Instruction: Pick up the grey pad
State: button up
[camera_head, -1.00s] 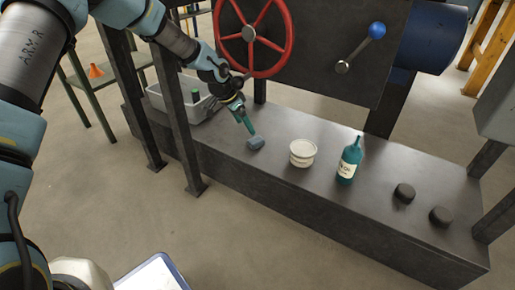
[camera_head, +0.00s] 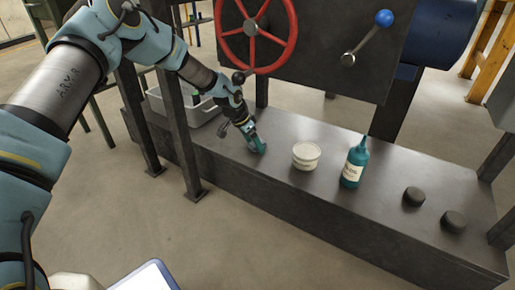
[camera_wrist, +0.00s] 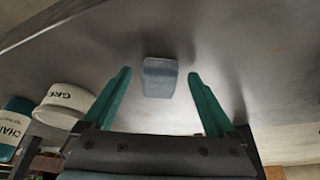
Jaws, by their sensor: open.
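The grey pad (camera_wrist: 160,78) is a small blue-grey block lying on the dark bench top. In the wrist view it lies between and just beyond the fingertips of my gripper (camera_wrist: 160,76), with a gap on each side. The two green fingers are spread and nothing is between their bases. In the head view my gripper (camera_head: 257,145) points down close to the bench top, and its fingers hide most or all of the pad there.
Right of my gripper on the bench (camera_head: 330,205) stand a white tub (camera_head: 306,157), a teal bottle (camera_head: 355,163) and two dark round pieces (camera_head: 414,196). A grey bin (camera_head: 200,112) is behind left. A red handwheel (camera_head: 272,30) and dark posts (camera_head: 178,110) stand close to my arm.

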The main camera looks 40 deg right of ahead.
aim_at(253, 144)
jog(key=shift+c, duration=0.3)
grip_shut()
dwell(0.3)
jog(key=shift+r+p, duration=0.3)
jog(key=shift+r, duration=0.2)
notch_tip(253, 144, up, 3)
jog(key=shift+r+p, duration=0.15)
jog(key=shift+p, duration=0.85)
jog(key=w+a+p, duration=0.2)
jog(key=a+p, duration=0.3)
jog(key=a, duration=1.3)
jog(key=shift+w+f, duration=0.15)
jog(key=shift+f, duration=0.25)
